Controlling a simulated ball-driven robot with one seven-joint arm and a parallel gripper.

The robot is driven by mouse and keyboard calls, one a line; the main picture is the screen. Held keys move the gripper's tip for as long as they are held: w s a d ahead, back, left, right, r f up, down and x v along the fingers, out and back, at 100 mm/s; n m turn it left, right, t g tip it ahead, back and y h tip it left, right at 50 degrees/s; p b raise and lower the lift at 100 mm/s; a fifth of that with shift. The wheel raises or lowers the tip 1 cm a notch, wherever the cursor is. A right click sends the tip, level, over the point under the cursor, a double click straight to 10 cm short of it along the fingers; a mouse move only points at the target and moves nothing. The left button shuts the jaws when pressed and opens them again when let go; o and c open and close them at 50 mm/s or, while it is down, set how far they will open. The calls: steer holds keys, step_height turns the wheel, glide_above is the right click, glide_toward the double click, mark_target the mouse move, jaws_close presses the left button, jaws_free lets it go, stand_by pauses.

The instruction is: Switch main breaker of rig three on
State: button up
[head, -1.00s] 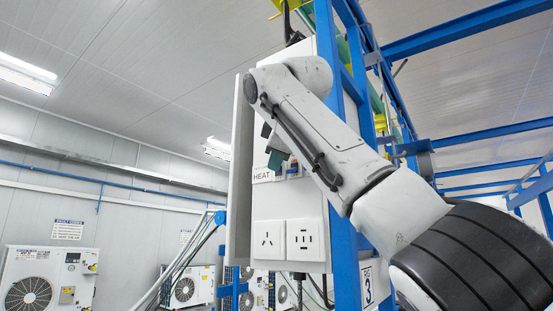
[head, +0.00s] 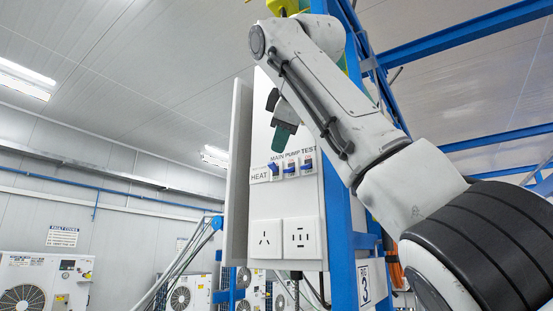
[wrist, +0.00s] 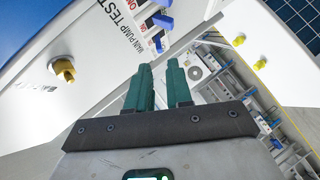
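The main breaker (head: 273,171) is the leftmost in a row of three on the white panel, below the word MAIN. It has a blue lever and also shows in the wrist view (wrist: 158,43); I cannot tell its switch position. The pump breaker (head: 290,169) and test breaker (head: 307,163) sit to its right. My gripper (head: 279,147) is just above the main breaker in the head view, apart from it. In the wrist view its green fingers (wrist: 159,68) stand apart with nothing between them, their tips below the main breaker in the picture.
Two sockets (head: 283,239) sit below the breakers. A panel door (head: 237,175) stands open on the left. A blue frame post (head: 343,235) is on the right, with a number 3 sign (head: 365,283). A yellow knob (wrist: 64,69) sticks out in the wrist view.

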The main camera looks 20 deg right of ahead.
steer(key=shift+v, duration=1.75)
